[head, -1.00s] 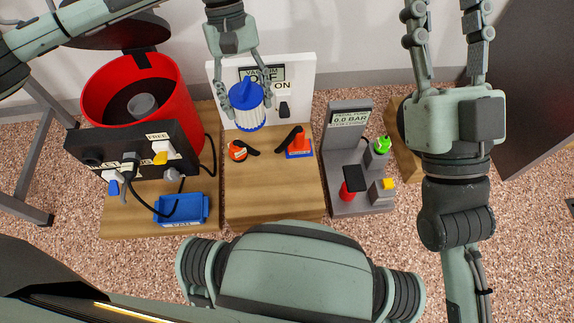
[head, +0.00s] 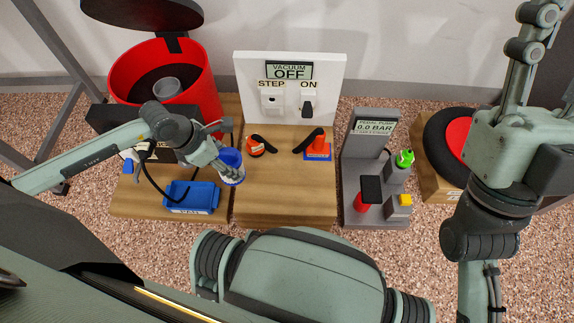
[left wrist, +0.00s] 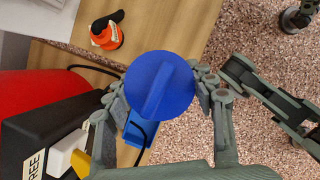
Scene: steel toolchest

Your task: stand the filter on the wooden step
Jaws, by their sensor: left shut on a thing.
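The filter (head: 231,167) has a blue cap and a pale body. My left gripper (head: 224,160) is shut on it and holds it in the air, in front of the left edge of the middle wooden platform (head: 280,200). In the left wrist view the filter's round blue cap (left wrist: 160,88), with a raised bar across it, sits between the two fingers and hides what is beneath. My right gripper (head: 552,50) is at the upper right, its fingers apart and empty, the tips partly out of frame.
A red drum (head: 200,80) with its lid up stands at the back left, behind a black switch box (head: 112,118). A blue tray (head: 197,197) lies left. Orange clamps (head: 318,148) sit on the platform, a white switch panel (head: 290,75) behind it. A grey pump stand (head: 372,210) is right.

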